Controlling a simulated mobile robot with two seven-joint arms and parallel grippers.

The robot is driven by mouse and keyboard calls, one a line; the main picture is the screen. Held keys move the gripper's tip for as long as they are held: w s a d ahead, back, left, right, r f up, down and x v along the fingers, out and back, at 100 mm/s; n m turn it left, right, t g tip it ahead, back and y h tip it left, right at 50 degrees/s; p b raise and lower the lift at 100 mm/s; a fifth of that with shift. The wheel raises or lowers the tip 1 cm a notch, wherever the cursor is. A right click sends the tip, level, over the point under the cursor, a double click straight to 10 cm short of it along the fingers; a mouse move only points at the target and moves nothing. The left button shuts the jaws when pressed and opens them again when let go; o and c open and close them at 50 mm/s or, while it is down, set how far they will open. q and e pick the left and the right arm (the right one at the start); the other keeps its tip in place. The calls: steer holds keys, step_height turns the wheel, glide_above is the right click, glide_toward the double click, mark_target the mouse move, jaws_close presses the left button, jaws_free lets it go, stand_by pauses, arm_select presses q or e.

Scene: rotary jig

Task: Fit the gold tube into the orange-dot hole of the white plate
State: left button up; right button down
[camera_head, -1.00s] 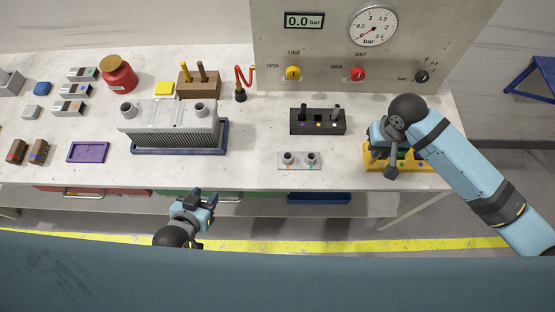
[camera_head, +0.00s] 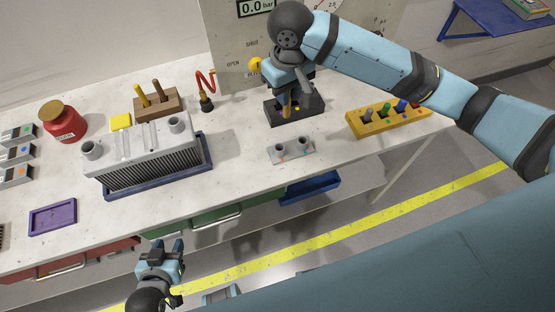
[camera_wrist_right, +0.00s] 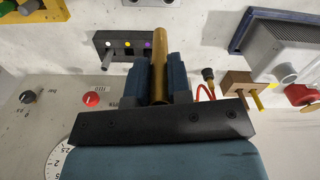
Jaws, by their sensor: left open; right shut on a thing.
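The white plate (camera_head: 279,160) lies on the bench with two dark-rimmed holes; the left one has the orange dot, the right a teal dot. Its edge shows at the top of the right wrist view (camera_wrist_right: 150,3). My right gripper (camera_head: 287,92) is shut on the gold tube (camera_wrist_right: 160,60), which points away from the wrist. In the head view the gripper is over the black block (camera_head: 312,108), behind the plate; I cannot tell whether the tube touches the block. The orange-dot hole shows no tube. My left gripper (camera_head: 166,248) is open and empty before the bench's front edge.
The yellow rack (camera_head: 398,129) with several coloured pegs stands right of the plate. A grey finned unit (camera_head: 150,160) sits in a blue tray to the left. A grey peg (camera_wrist_right: 107,60) stands in the black block. The gauge panel (camera_head: 228,70) rises behind. Bench around the plate is clear.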

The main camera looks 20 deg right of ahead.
steer(key=shift+n, duration=0.7)
steer(key=f+b, duration=0.1)
steer(key=f, duration=0.4)
steer(key=a+f, duration=0.1)
steer(key=f, duration=0.4)
steer(key=f+b, duration=0.1)
steer(key=f, duration=0.4)
steer(key=shift+s+a+f+b, duration=0.15)
steer(key=shift+a+f+b, duration=0.05)
steer(key=shift+a+b, duration=0.15)
steer(key=shift+f, duration=0.35)
arm_select(q)
steer(key=f, duration=0.3)
steer(key=shift+d, duration=0.35)
arm_select(e)
steer(key=shift+f, duration=0.1)
steer(key=c, duration=1.1)
jaws_free()
steer(key=shift+o, duration=0.2)
arm_select(q)
steer(key=shift+f, duration=0.15)
